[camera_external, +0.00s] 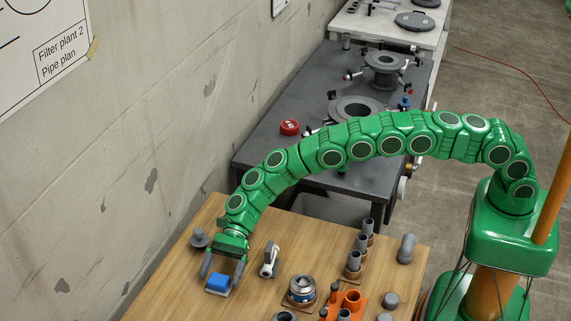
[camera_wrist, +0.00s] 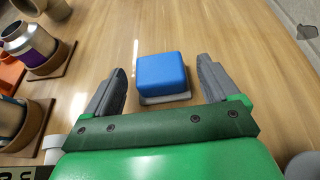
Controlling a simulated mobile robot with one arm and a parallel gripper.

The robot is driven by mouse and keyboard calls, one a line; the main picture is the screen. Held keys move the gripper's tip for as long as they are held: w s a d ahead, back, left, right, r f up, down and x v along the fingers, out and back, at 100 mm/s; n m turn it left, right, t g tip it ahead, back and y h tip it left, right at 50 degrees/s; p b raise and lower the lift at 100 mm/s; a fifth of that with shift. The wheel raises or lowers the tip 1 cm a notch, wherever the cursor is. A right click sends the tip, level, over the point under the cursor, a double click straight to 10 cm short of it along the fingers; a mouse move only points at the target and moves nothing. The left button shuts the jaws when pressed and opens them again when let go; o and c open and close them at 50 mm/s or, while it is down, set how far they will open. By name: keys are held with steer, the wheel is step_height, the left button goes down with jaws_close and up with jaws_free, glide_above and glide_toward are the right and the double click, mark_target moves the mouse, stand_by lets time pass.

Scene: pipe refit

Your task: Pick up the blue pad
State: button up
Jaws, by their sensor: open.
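The blue pad (camera_external: 219,281) is a small rounded block on a thin pale base, on the wooden table (camera_external: 180,296) near its left end. In the wrist view the blue pad (camera_wrist: 161,71) lies ahead, centred between the finger directions. My gripper (camera_external: 224,268) reaches down over the table at the pad. It also shows in the wrist view (camera_wrist: 163,82), with its two grey fingers apart on either side of the pad. The fingers do not appear to touch the pad. Whether they are at table height I cannot tell.
A grey knobbed part (camera_external: 199,239) and a white-grey valve-like part (camera_external: 269,260) stand close to my gripper. A metal can (camera_external: 302,290), an orange holder (camera_external: 352,300) and upright grey pipes (camera_external: 361,245) are farther right. The wall (camera_external: 120,170) borders the table's left side.

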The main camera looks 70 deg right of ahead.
mark_target(221, 279)
steer(key=shift+x, duration=1.2)
steer(key=c, duration=0.9)
steer(key=shift+c, duration=0.2)
